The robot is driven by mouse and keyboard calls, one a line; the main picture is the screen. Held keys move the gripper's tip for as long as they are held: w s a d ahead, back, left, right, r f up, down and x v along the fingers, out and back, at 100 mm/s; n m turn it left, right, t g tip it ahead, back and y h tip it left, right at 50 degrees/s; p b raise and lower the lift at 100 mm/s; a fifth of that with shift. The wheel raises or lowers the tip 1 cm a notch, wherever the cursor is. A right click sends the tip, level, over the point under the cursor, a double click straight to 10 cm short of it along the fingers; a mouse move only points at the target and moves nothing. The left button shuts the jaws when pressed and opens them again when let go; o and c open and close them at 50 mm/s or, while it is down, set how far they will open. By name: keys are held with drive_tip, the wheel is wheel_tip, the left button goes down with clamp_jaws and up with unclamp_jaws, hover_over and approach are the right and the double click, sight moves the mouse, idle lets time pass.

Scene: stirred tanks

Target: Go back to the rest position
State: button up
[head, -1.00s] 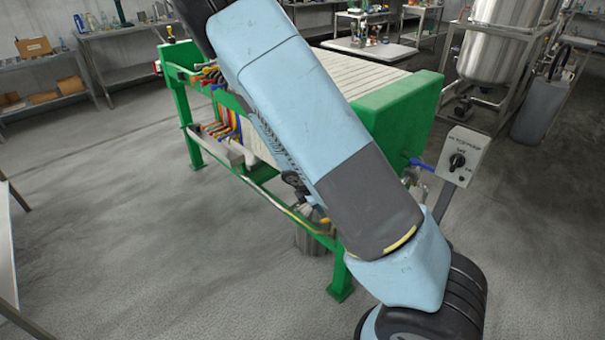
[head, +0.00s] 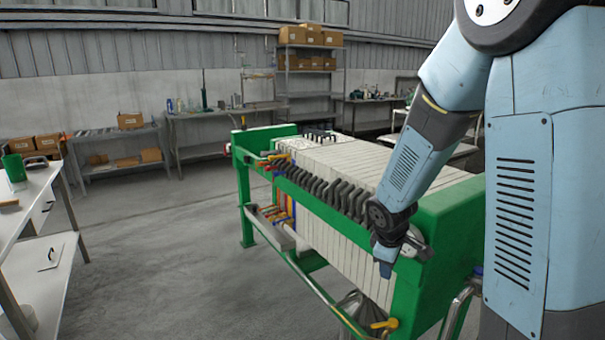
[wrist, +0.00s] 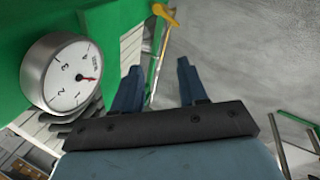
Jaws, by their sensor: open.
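My gripper (wrist: 157,84) is open in the wrist view, with its two dark blue fingers apart and nothing between them. In the head view my gripper (head: 385,266) hangs at the end of my blue arm, in front of the green-framed filter press (head: 436,222). A round white pressure gauge (wrist: 62,75) with a red needle is close to the left finger in the wrist view. The gauge is not clearly seen in the head view.
A yellow-handled valve (head: 384,324) is below my gripper. A white workbench (head: 35,200) stands at the left. Shelves with boxes (head: 310,37) and a long bench (head: 225,112) line the back wall. Open concrete floor (head: 160,240) lies between the workbench and press.

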drive_tip(key=s+d+r+m+t+y, duration=0.1)
drive_tip(key=s+r+m+t+y, duration=0.1)
drive_tip(key=s+r+m, duration=0.9)
drive_tip(key=s+r, duration=1)
drive_tip(key=r, duration=0.1)
drive_tip(key=shift+d+r, duration=0.15)
drive_tip(key=shift+r, duration=0.15)
